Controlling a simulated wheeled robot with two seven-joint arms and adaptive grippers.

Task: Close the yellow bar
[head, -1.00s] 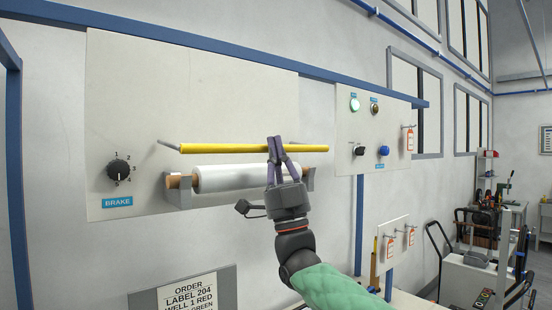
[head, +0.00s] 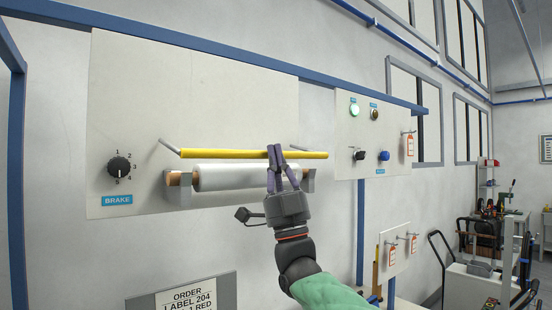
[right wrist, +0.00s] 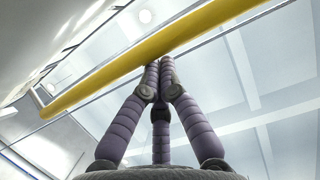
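The yellow bar (head: 225,154) runs level across the front of the panel, just above a white roll (head: 230,178). A grey arm (head: 169,146) joins its left end to the panel. My right gripper (head: 275,149) is upright at the bar, right of its middle, with its fingers together and crossing in front of it. In the right wrist view the bar (right wrist: 110,76) slants across the fingertips (right wrist: 160,64), which meet at its lower edge. I cannot tell how firmly they touch it. My left gripper is out of view.
A brake dial (head: 119,167) is on the panel's left. A control panel (head: 373,130) with lamps and knobs is at right. An order sign (head: 185,293) stands below. A blue rail (head: 245,58) crosses above. The wall below the roll is open.

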